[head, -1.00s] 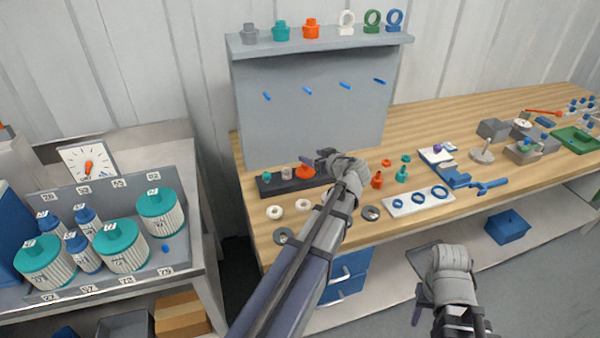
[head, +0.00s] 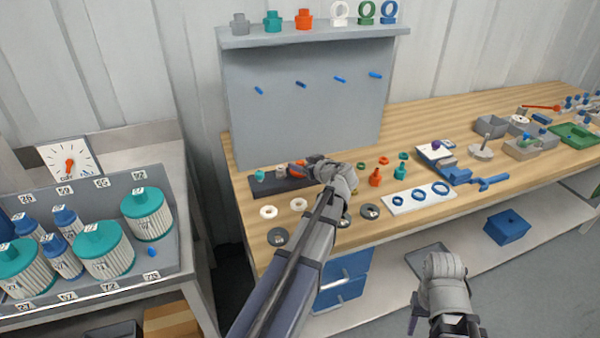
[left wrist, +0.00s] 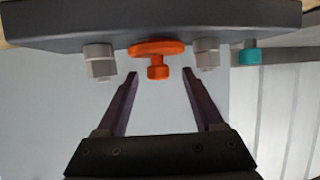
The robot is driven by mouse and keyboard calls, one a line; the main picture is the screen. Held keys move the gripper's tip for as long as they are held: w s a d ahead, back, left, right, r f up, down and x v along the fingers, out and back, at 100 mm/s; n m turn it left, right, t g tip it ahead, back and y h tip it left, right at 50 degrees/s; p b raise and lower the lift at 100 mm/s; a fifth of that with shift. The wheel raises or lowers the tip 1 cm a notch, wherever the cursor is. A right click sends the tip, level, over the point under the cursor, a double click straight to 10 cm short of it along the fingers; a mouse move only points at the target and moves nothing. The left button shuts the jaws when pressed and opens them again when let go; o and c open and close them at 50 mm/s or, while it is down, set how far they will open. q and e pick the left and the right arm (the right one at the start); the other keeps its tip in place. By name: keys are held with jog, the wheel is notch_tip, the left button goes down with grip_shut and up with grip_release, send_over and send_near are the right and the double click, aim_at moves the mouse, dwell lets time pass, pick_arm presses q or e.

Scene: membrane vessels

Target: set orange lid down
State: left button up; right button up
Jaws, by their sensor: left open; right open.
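The orange lid (left wrist: 157,48), a disc with a knob, is on the dark rack (left wrist: 60,42) in the left wrist view. It also shows on the rack (head: 262,188) in the head view, partly hidden by my left gripper (head: 301,167). In the left wrist view my left gripper (left wrist: 160,76) is open, with its two fingers apart on either side of the lid's knob; I see no contact. My right gripper (head: 415,318) is open and empty, low in front of the bench.
Grey pieces (left wrist: 100,62) flank the lid, and a teal piece (left wrist: 250,54) is further along. White rings (head: 268,212) and dark discs lie in front of the rack. An orange bottle-shaped piece (head: 375,177) stands to the right. A pegboard (head: 310,115) rises behind.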

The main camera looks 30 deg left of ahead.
aim_at(297, 162)
pick_arm(q)
jog(key=shift+d+f+b+x, duration=0.15)
jog(key=shift+b+x, duration=0.45)
jog(key=shift+x, duration=0.6)
jog(key=shift+d+f+b+x, duration=0.1)
jog(key=shift+f+b+x, duration=0.1)
jog(key=shift+b+x, duration=0.7)
jog(key=shift+w+a+f+p, duration=0.15)
jog(key=shift+w+a+p, duration=0.15)
jog(key=shift+a, duration=0.25)
jog(key=shift+c, duration=0.2)
grip_shut()
